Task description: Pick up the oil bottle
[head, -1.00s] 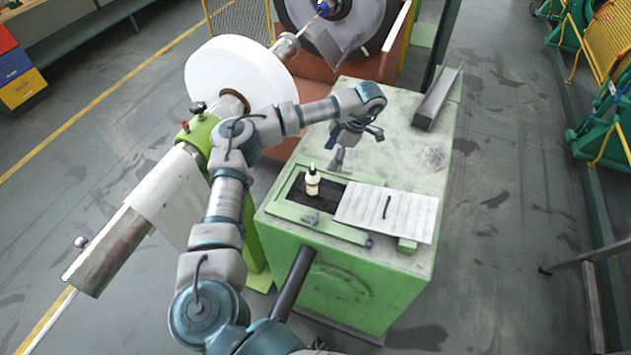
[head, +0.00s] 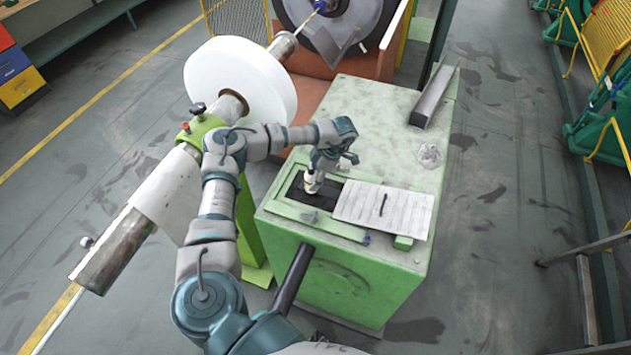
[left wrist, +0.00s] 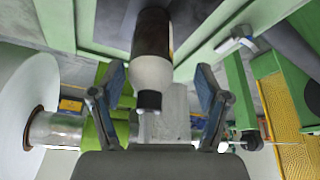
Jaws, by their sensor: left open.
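The oil bottle (head: 311,182) is small and pale and stands upright in the dark recess (head: 325,197) of the green cabinet's top. My left gripper (head: 317,175) is at the bottle from above and hides its upper part in the head view. The left gripper (left wrist: 158,95) is open there, one finger on each side of the bottle, with gaps visible. My right gripper is not in view.
A grey metal channel (head: 433,97) lies at the cabinet top's (head: 375,130) back right. A large white reel (head: 240,80) on a shaft stands left of the cabinet.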

